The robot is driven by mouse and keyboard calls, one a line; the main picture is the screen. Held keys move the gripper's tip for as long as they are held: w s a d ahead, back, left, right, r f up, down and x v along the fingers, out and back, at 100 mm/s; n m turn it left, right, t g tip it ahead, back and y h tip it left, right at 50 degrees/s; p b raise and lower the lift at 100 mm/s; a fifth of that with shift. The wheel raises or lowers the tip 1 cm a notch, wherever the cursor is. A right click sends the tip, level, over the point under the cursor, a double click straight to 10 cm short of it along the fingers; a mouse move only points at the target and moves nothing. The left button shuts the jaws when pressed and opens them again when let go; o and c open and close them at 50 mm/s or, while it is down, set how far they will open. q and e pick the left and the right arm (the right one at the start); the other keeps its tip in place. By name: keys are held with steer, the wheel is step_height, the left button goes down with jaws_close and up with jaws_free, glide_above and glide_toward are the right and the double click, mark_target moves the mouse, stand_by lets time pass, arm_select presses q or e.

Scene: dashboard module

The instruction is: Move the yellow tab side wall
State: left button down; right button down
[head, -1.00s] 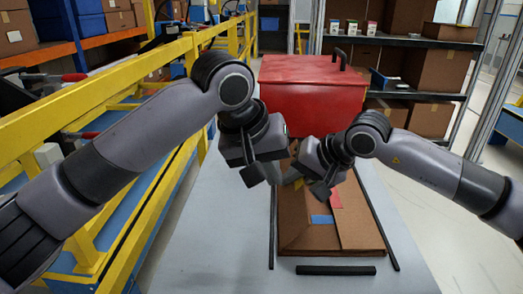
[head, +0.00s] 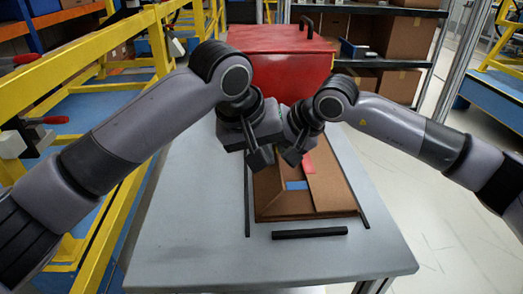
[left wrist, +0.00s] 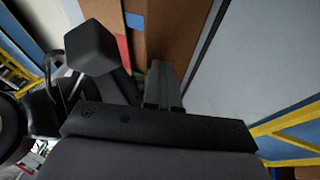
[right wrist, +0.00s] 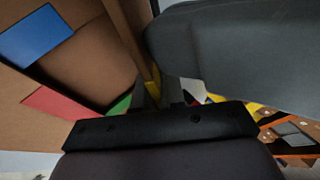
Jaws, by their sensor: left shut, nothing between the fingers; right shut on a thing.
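A flat brown cardboard box (head: 275,205) lies on the grey table, with a blue tab (head: 297,185) and a red tab (head: 309,164) on its top. In the right wrist view a yellow tab wall (right wrist: 154,82) stands between the fingers of my right gripper (right wrist: 155,95), beside the blue, red and green (right wrist: 120,105) tabs. My right gripper (head: 293,158) is shut on it over the box's far part. My left gripper (head: 258,158) is shut and empty at the box's left side, close to the right one. In the head view the grippers hide the yellow tab.
Black bars (head: 310,233) edge the box at the front, left and right. A red case (head: 285,60) stands behind the arms. Yellow railing (head: 80,60) runs along the left. The table's front and left are clear.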

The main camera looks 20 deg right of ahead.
steer(key=shift+s+a+r, duration=0.1)
steer(key=shift+a+r, duration=0.05)
steer(key=shift+a, duration=0.3)
steer(key=c, duration=1.3)
jaws_free()
steer(key=shift+d+r, duration=0.1)
steer(key=shift+s+d+r, duration=0.1)
steer(key=shift+d+r, duration=0.1)
steer(key=shift+r, duration=0.05)
steer(key=v, duration=0.7)
steer(key=shift+s+d+f, duration=0.1)
steer(key=shift+d, duration=0.05)
